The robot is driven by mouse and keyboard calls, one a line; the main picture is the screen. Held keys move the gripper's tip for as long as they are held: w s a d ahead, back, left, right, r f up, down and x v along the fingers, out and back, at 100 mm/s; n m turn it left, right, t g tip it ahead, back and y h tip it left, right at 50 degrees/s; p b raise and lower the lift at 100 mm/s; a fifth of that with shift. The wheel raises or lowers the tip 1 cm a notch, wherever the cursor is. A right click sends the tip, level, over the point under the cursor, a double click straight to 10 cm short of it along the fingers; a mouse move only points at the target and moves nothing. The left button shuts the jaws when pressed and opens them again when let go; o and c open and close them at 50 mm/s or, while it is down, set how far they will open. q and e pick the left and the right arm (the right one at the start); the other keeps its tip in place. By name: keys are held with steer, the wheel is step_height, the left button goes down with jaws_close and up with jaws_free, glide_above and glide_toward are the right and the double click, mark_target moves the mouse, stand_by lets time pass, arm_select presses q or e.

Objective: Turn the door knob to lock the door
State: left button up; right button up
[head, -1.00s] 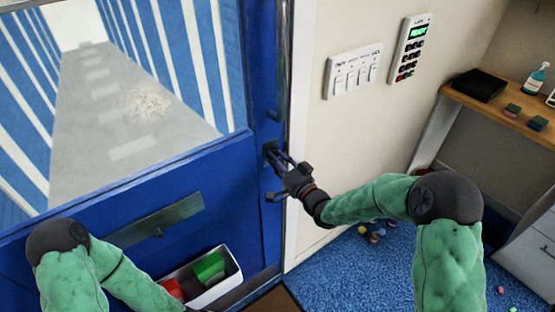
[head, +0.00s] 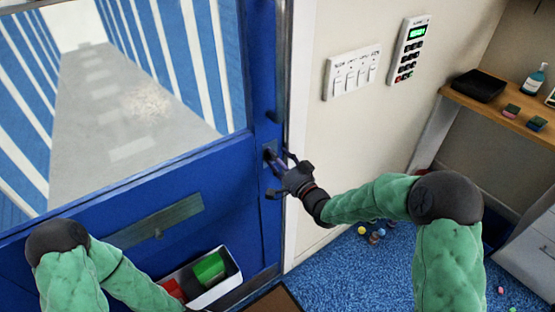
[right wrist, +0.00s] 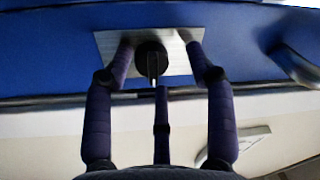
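The door knob (right wrist: 152,60) is a dark round piece with a narrow thumb-turn, on a pale metal plate (right wrist: 112,42) on the blue door (head: 225,180). In the right wrist view the turn points down the picture. My right gripper (head: 275,158) is at the plate in the head view, largely covering the knob. Its two side fingers are spread left and right of the knob, with gaps, and a third finger lies below it (right wrist: 159,65). Nothing is gripped. My left arm comes in at lower left; its gripper is out of view.
A dark handle (head: 274,193) sits below the knob and another fitting (head: 273,117) above it. A switch panel (head: 352,73) and a keypad (head: 411,48) are on the wall. A white bin (head: 226,280) hangs low at the door.

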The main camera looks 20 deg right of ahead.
steer(key=shift+f, duration=0.15)
steer(key=v, duration=1.2)
steer(key=shift+s+a, duration=0.1)
steer(key=s+a+f+n+g+h, duration=0.15)
steer(key=f+g, duration=0.25)
steer(key=f, duration=0.8)
steer(key=s+a+f+g+h, duration=0.1)
steer(key=s+a+f+g, duration=0.3)
steer(key=f, duration=0.8)
steer(key=s+a+f+n+g, duration=0.1)
steer(key=s+a+f+g, duration=0.2)
steer(key=s+f, duration=0.3)
steer(key=s+a+f+n+g, duration=0.2)
steer(key=s+a+f+g, duration=0.1)
steer(key=s+f+g, duration=0.3)
steer(key=s+f, duration=0.1)
steer(key=s, duration=0.1)
steer(key=shift+s+a+f+g, duration=0.2)
steer(key=shift+s+f+g, duration=0.1)
steer(key=shift+s+f, duration=0.1)
